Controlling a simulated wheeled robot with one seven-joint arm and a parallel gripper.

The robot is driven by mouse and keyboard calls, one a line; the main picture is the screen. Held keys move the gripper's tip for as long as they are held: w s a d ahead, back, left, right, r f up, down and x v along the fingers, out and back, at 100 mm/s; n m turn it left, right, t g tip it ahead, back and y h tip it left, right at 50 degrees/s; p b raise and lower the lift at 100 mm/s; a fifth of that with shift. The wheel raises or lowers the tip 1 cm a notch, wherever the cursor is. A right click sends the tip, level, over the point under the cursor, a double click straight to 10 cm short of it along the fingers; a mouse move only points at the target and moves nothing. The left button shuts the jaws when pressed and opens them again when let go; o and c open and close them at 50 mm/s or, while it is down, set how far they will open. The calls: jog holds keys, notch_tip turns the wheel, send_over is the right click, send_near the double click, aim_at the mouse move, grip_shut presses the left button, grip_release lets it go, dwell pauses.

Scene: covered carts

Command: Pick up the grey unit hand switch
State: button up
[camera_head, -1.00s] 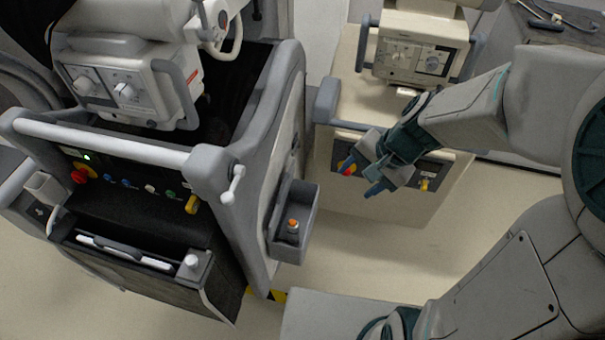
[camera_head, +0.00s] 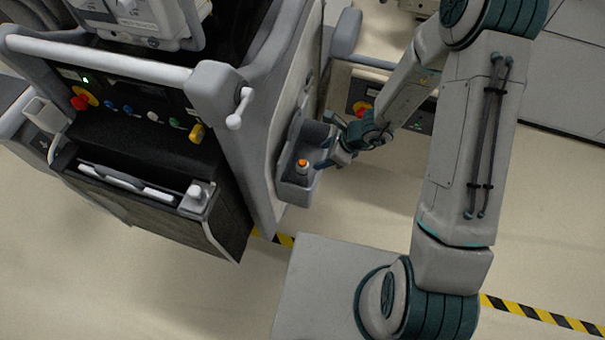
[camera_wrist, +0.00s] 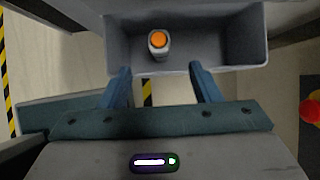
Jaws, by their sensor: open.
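The hand switch (camera_head: 302,167), a small grey piece with an orange button on top, stands upright in the grey side bin (camera_head: 294,193) of the grey cart. In the wrist view the hand switch (camera_wrist: 158,46) is left of the middle of the bin (camera_wrist: 225,50). My gripper (camera_head: 327,143) is at the bin's right side in the head view. In the wrist view its blue fingers (camera_wrist: 159,74) are spread and empty. Their tips reach the bin's near edge in the picture, with the switch beyond and between them. I cannot tell whether they touch the bin.
The grey cart's panel (camera_head: 135,118) and push bar (camera_head: 100,58) are at the left. A second cart's panel (camera_head: 415,118) stands behind my arm. A red knob (camera_wrist: 309,112) shows at the right in the wrist view. Open floor (camera_head: 350,215) lies below the bin.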

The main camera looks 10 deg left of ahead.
aim_at(307, 165)
jog(key=b+x, duration=0.1)
jog(key=x, duration=0.5)
jog(key=shift+f, duration=0.25)
jog(key=x, duration=0.2)
jog(key=b+x, duration=0.1)
jog(key=x, duration=0.1)
jog(key=shift+d+f, duration=0.25)
jog(key=shift+a+f, duration=0.35)
jog(key=shift+f, duration=0.1)
jog(key=c, duration=1.1)
